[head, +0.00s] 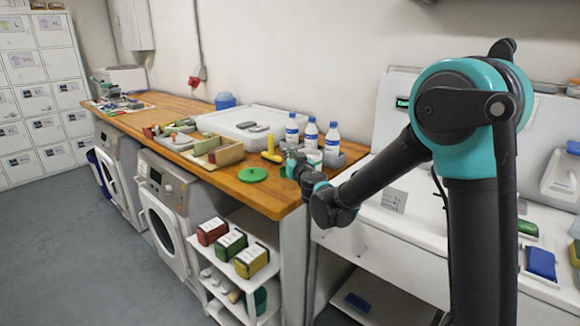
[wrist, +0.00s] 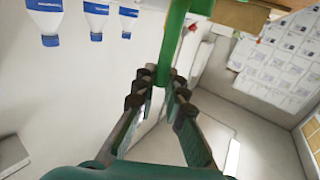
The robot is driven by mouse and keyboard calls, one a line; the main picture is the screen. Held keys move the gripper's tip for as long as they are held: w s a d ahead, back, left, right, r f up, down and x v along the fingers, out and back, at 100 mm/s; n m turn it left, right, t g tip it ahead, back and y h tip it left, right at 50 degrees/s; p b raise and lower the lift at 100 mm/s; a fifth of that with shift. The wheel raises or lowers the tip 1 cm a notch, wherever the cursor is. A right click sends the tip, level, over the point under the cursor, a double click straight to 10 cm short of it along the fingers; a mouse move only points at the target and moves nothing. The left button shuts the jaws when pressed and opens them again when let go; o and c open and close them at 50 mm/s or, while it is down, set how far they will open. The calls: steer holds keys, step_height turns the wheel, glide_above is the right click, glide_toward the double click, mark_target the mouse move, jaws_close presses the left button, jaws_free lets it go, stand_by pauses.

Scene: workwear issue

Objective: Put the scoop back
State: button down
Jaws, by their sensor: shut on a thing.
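My gripper (wrist: 160,88) is shut on the narrow end of a green thing (wrist: 174,38), which looks like the scoop. It runs up out of the wrist view's top edge, so its far end is not seen. In the head view my gripper (head: 297,166) is low over the right end of the wooden counter, and the scoop is mostly hidden there. A pale tub with a green band (head: 312,157) stands just beside and behind my gripper. A round green lid (head: 252,174) lies flat on the counter to the left.
Several blue-capped bottles (head: 310,132) stand behind the tub. A yellow object (head: 270,147) is left of them. The counter's front right edge is close to my arm.

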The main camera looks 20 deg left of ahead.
steer(key=shift+f, duration=2.3)
steer(key=shift+f, duration=0.1)
steer(key=c, duration=1.6)
jaws_free()
steer(key=v, duration=1.2)
